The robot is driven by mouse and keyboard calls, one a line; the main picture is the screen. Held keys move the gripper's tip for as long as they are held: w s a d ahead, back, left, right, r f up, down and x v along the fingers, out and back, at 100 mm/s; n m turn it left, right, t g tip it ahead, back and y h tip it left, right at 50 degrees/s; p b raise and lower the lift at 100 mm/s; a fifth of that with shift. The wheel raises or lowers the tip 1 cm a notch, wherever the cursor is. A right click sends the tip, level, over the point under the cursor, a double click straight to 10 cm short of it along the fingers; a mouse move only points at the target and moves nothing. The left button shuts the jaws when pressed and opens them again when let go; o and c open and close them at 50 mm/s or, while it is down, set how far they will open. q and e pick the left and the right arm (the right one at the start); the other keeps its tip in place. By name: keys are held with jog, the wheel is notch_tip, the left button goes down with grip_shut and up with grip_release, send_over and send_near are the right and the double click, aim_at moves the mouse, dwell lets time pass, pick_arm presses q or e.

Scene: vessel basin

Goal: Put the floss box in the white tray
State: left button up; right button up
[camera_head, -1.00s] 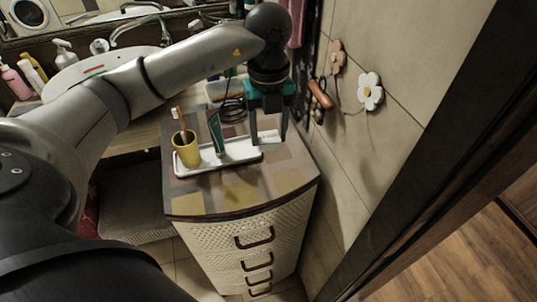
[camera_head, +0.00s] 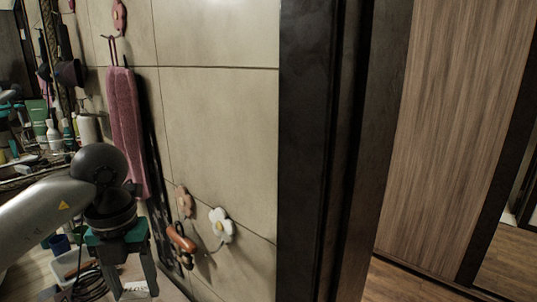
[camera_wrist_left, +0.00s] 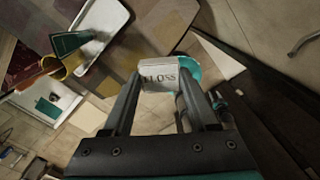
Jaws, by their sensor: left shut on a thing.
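The white floss box (camera_wrist_left: 158,76), with "FLOSS" printed on it, is between the fingertips of my left gripper (camera_wrist_left: 155,85) in the left wrist view. The fingers are shut on it. In the head view my left gripper (camera_head: 134,272) is at the lower left, and the floss box (camera_head: 135,291) shows low between its fingers, near the picture's bottom edge. My right gripper is not in view.
A tiled wall (camera_head: 215,120) with flower hooks (camera_head: 221,225) and a pink towel (camera_head: 127,130) is close to the right of my left gripper. A dark door frame (camera_head: 320,150) stands farther right. A black cable (camera_head: 88,283) lies left of the gripper.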

pick_arm(q)
jog(key=m, duration=0.2)
jog(key=d+f+m+b, duration=0.1)
jog(key=m, duration=0.2)
jog(key=shift+w+d+f, duration=0.1)
jog(key=shift+w+f, duration=0.05)
jog(key=m, duration=0.3)
jog(key=d+f+m+b, duration=0.1)
jog(key=m, duration=0.1)
jog(key=shift+w, duration=0.1)
jog(key=d+f+m+b, duration=0.2)
jog(key=f+m+b, duration=0.1)
jog(key=m, duration=1.1)
jog(key=d+f+m+b, duration=0.3)
jog(key=m, duration=1.1)
jog(key=shift+w, duration=0.2)
